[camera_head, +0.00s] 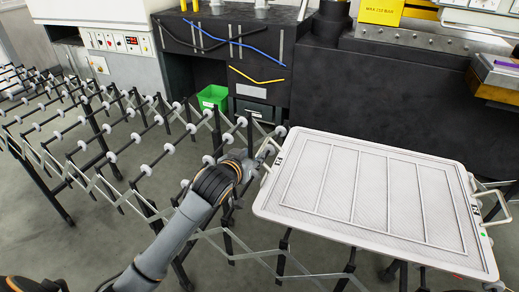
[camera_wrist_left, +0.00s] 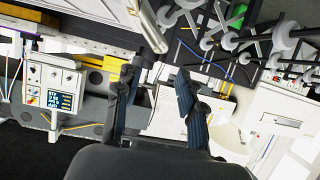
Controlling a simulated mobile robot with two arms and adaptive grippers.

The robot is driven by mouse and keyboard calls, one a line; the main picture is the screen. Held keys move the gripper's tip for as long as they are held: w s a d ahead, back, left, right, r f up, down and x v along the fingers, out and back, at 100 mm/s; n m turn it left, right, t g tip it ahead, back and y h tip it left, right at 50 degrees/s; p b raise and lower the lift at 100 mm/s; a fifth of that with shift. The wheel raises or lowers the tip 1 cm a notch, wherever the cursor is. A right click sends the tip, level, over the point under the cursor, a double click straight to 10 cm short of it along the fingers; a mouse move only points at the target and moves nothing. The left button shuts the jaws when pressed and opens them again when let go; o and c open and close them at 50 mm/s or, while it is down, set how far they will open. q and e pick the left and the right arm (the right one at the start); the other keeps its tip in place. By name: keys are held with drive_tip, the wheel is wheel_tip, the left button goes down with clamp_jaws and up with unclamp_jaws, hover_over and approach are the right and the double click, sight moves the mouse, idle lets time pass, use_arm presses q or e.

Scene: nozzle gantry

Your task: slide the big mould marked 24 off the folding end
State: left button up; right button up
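The big mould (camera_head: 372,190) is a wide, pale, flat tray with a raised rim and several long ribs across it. It lies flat at the right of the head view, on the end of the folding conveyor (camera_head: 285,262). Small dark marks sit on its rim at both ends; I cannot read a 24. It has a left handle (camera_head: 267,160) and a right handle (camera_head: 497,206). My left gripper (camera_head: 258,156) is right beside the left handle; contact is unclear. In the left wrist view its two dark fingers (camera_wrist_left: 157,95) stand apart. My right gripper is not seen.
The roller conveyor (camera_head: 120,150) stretches away to the left on crossed legs. A dark machine bench (camera_head: 400,95) stands close behind the mould. A green bin (camera_head: 213,97) sits under the bench. Grey floor (camera_head: 50,240) shows between the conveyor legs.

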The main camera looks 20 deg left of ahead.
sight(261, 149)
use_arm(q)
drive_tip(key=x, duration=1)
drive_tip(key=shift+w+f+p, duration=0.15)
drive_tip(key=shift+w+p, duration=0.05)
drive_tip(key=shift+p, duration=0.1)
drive_tip(key=shift+c, duration=0.4)
clamp_jaws()
